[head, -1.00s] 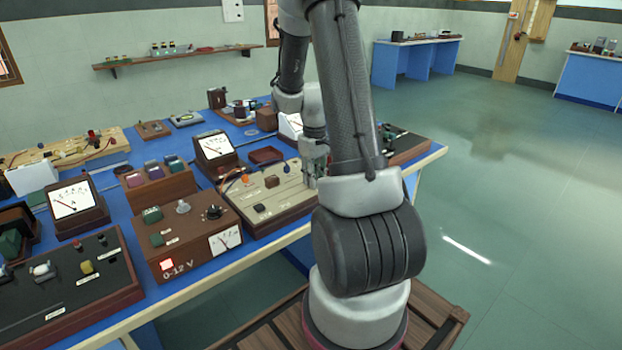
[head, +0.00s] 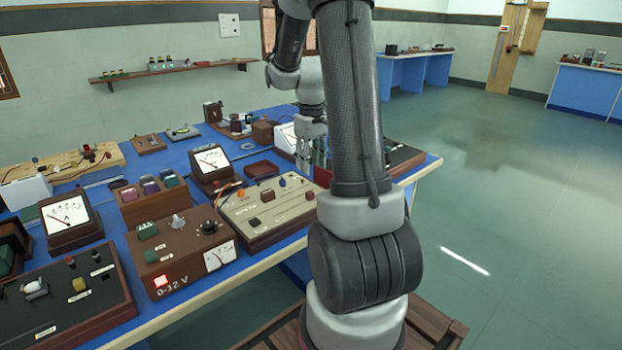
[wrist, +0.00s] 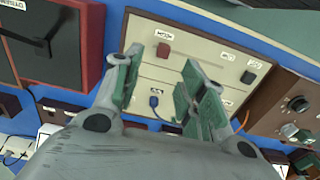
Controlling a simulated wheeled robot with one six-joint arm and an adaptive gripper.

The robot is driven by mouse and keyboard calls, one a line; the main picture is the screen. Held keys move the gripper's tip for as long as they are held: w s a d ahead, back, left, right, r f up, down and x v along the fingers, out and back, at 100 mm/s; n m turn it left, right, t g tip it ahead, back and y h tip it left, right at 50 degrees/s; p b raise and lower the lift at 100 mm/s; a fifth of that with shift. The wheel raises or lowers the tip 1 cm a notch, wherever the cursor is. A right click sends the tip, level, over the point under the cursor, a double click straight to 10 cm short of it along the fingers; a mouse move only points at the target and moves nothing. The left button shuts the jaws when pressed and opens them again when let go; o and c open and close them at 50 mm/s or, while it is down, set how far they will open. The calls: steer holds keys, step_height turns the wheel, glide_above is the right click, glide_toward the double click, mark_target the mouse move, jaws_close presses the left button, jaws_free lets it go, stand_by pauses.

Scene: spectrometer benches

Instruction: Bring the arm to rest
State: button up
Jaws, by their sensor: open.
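My gripper (head: 312,160) hangs over the blue bench, just behind and right of the cream-topped panel box (head: 245,212) in the head view; my own arm hides part of it. In the wrist view, my gripper (wrist: 160,95) has its two green-padded fingers spread apart with nothing between them. Below the fingers lies the cream panel (wrist: 205,55), with a dark red knob and a blue plug on it. The gripper is above the panel; I cannot tell the exact gap.
A brown 0-12 V supply box (head: 182,245) and a black-topped box (head: 65,300) stand along the bench's front edge. Meters (head: 68,222) and small blocks stand behind. A dark box (head: 402,158) is at the right end. The green floor (head: 500,220) to the right is clear.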

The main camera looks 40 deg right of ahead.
step_height(320, 180, up, 2)
steer(key=shift+r, duration=0.2)
stand_by(0.5)
